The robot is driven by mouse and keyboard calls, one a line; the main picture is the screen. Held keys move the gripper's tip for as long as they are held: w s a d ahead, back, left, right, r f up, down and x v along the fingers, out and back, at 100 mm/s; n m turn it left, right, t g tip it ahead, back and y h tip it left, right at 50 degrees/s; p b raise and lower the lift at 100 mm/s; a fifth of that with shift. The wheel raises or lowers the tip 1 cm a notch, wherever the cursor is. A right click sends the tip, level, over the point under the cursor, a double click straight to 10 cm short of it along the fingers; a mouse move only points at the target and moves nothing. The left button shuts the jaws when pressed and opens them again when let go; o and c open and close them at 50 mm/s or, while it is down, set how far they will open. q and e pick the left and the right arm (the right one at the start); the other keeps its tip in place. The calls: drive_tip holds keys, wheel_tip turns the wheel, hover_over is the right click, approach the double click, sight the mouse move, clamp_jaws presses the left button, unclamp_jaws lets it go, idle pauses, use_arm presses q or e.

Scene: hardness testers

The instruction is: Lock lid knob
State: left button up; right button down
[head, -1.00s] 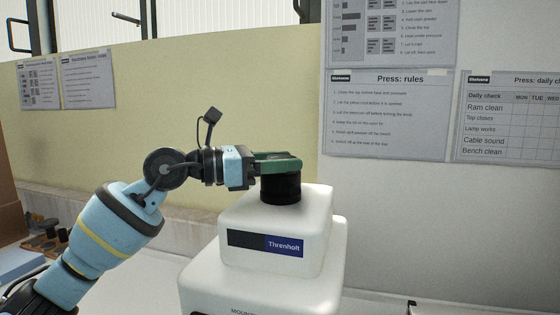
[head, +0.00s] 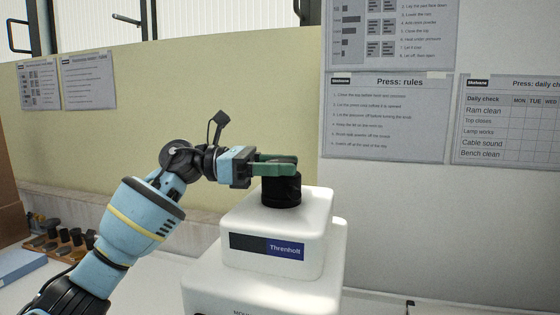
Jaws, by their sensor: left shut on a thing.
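The lid knob (head: 281,191) is a black ribbed cylinder on top of the white press (head: 312,208), which bears a dark and blue "Threnholt" label. My left gripper (head: 277,166) reaches in from the left with green fingers at the knob's top and is shut on it. The fingers hide part of the knob's top. Any lock mark on the knob cannot be seen. My right gripper is not in view.
Several dark cylindrical pieces stand on a wooden rack (head: 62,242) at the left, near a blue flat item (head: 20,265). A yellow panel (head: 200,90) and a wall with posted sheets (head: 388,115) stand behind. The bench right of the press looks mostly clear.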

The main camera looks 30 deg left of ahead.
use_arm(q)
drive_tip(key=m+g+h, duration=0.1)
drive_tip(key=m+g, duration=0.2)
drive_tip(key=g, duration=0.2)
drive_tip(key=shift+r+p, duration=0.15)
drive_tip(key=shift+p, duration=0.25)
drive_tip(key=shift+m+g+h, duration=0.3)
drive_tip(key=shift+m+g, duration=0.8)
drive_tip(key=shift+g, duration=0.4)
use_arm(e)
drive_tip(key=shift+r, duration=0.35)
use_arm(q)
drive_tip(key=shift+m+g, duration=0.3)
drive_tip(key=shift+g, duration=0.1)
drive_tip(key=o, duration=1)
drive_tip(key=shift+a, duration=0.1)
